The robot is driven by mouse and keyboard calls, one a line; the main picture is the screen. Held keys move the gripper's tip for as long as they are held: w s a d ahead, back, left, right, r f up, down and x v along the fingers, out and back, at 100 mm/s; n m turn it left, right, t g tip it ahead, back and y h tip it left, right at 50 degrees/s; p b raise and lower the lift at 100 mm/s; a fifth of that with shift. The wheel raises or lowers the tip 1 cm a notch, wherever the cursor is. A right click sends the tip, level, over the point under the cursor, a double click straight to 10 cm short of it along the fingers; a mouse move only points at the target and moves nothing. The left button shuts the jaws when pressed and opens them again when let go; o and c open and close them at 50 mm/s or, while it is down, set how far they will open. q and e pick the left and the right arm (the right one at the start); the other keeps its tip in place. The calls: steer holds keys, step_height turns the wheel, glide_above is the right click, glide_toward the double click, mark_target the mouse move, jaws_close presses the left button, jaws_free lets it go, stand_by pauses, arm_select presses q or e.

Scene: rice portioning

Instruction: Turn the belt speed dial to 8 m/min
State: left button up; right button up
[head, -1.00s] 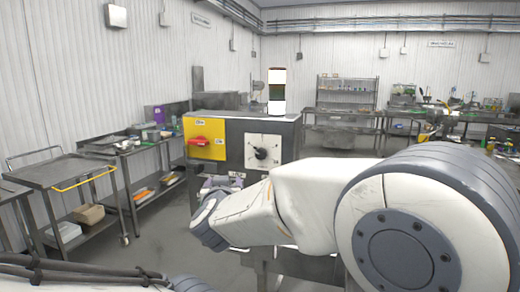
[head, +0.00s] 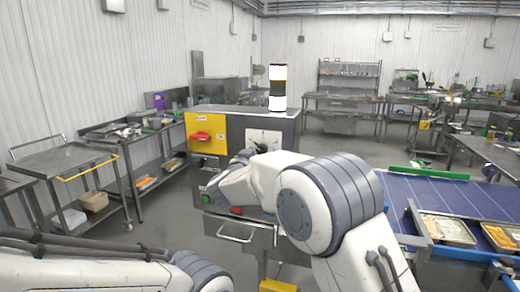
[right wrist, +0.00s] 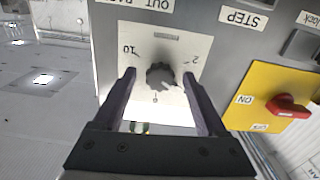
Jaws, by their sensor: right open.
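The belt speed dial (right wrist: 160,77) is a dark round knob on a white scale plate (right wrist: 185,48). In the right wrist view the scale is upside down, with "10" at left and "2" at right; I cannot tell the pointer's exact setting. My right gripper (right wrist: 162,82) is open, with one finger on each side of the knob in that picture. I cannot tell whether either finger touches it. In the head view my right gripper (head: 243,157) is at the cabinet front, and the wrist hides the dial; only the plate's upper part (head: 263,134) shows. My left gripper is out of view.
The grey control cabinet (head: 240,121) has a yellow panel (head: 207,146) with a red switch (right wrist: 290,106) beside the dial. A signal tower (head: 278,88) stands on top. The blue belt (head: 400,190) with food trays (head: 447,230) lies to the right. Carts stand at left.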

steer(key=shift+w, duration=0.3)
jaws_close()
steer(key=shift+f+m, duration=0.1)
steer(key=shift+m, duration=0.2)
